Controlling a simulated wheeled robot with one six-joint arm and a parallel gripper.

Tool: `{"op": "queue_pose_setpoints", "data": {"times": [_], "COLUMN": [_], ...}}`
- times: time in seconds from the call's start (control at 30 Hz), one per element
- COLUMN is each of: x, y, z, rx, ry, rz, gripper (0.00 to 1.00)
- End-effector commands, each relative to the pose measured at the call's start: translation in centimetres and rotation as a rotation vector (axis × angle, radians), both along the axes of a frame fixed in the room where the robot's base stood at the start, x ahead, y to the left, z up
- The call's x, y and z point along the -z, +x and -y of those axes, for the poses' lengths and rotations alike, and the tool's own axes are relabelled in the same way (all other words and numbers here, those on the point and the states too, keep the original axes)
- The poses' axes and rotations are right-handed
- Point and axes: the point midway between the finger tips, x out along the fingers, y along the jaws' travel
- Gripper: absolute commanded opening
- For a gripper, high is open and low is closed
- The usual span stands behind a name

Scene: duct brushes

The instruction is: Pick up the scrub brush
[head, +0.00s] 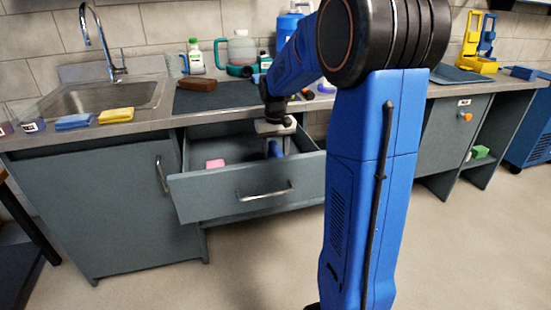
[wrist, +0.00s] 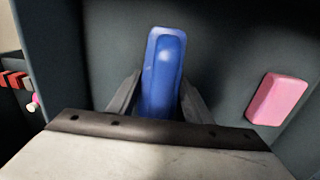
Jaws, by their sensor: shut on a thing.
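The scrub brush appears as a blue, rounded-end piece (wrist: 163,70) between my gripper's two fingers in the wrist view. Its bristles are hidden from this angle. In the head view a small part of the blue brush (head: 274,148) shows below my gripper (head: 275,140), inside the open drawer (head: 245,190). My gripper points down into the drawer and is shut on the brush. I cannot tell whether the brush still touches the drawer floor.
A pink block (head: 215,163) lies in the drawer left of my gripper; it also shows in the wrist view (wrist: 277,99). The drawer walls stand close around. Above are the counter, a sink (head: 100,97), a brown brush-like block (head: 197,84) and a yellow sponge (head: 116,115).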

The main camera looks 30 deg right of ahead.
Motion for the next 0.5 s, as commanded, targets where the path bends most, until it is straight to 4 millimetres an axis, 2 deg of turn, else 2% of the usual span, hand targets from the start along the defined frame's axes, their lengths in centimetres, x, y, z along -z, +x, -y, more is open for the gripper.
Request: {"op": "queue_pose_setpoints", "data": {"times": [0.17,0.5], "x": [-1.0,-6.9], "y": [0.1,0.1], "z": [0.0,0.0], "rx": [0.0,0.0], "ry": [-0.001,-0.001], "rz": [0.003,0.004], "gripper": [0.21,0.21]}}
